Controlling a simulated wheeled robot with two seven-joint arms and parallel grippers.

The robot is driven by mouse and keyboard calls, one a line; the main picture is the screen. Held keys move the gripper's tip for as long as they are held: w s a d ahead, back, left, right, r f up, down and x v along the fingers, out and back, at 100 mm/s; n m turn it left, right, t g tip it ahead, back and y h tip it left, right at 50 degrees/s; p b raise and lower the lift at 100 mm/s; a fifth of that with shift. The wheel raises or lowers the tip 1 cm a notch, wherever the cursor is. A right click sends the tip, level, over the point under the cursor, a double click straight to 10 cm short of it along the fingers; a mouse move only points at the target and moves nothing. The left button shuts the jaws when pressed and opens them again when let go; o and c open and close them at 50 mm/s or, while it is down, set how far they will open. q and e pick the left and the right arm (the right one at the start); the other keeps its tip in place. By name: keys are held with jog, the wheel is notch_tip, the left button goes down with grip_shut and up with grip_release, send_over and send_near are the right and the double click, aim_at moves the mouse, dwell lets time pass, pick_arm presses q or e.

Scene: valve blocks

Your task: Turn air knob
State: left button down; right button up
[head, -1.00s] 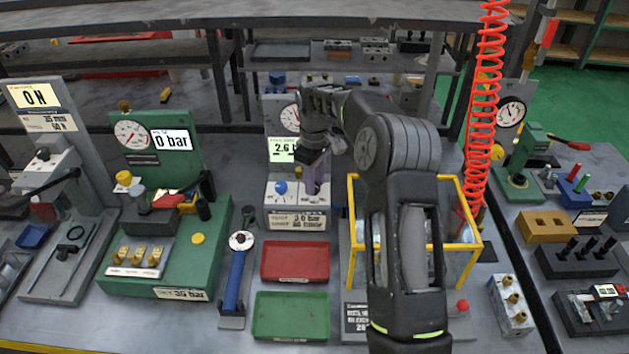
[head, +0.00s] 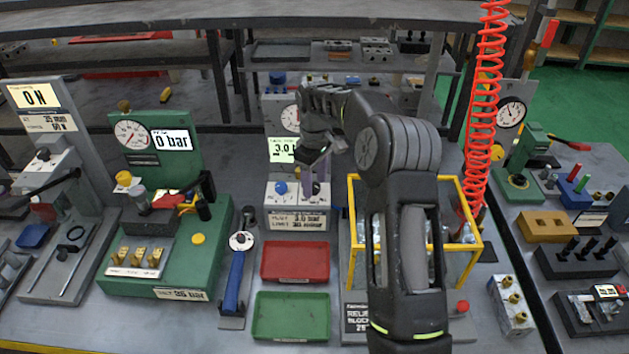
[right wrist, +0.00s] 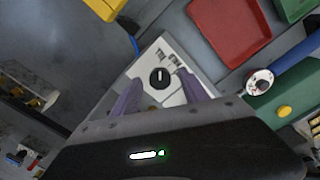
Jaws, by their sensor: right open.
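The air station is a grey block (head: 297,218) with an upright panel, a round gauge (head: 290,117) and a lit display (head: 281,150) that reads 3.0. A blue knob (head: 281,188) sits on the left of its top. In the right wrist view, a round black knob (right wrist: 160,78) with a white mark shows on the light plate, between and just beyond the purple fingers. My right gripper (right wrist: 160,90) is open, with the fingers apart on either side of the knob and no visible grip. In the head view, my right gripper (head: 314,186) is over the block's right side. My left gripper is out of view.
A red tray (head: 295,278) and a green tray (head: 258,334) lie in front of the block. A yellow frame (head: 352,250) stands to the right, partly behind my arm. A blue-handled tool (head: 235,280) and a green test stand (head: 205,262) are on the left.

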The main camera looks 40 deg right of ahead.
aim_at(315, 185)
notch_tip(315, 185, up, 8)
jog(key=shift+f+b, duration=0.15)
jog(key=shift+b, duration=0.4)
dwell(0.3)
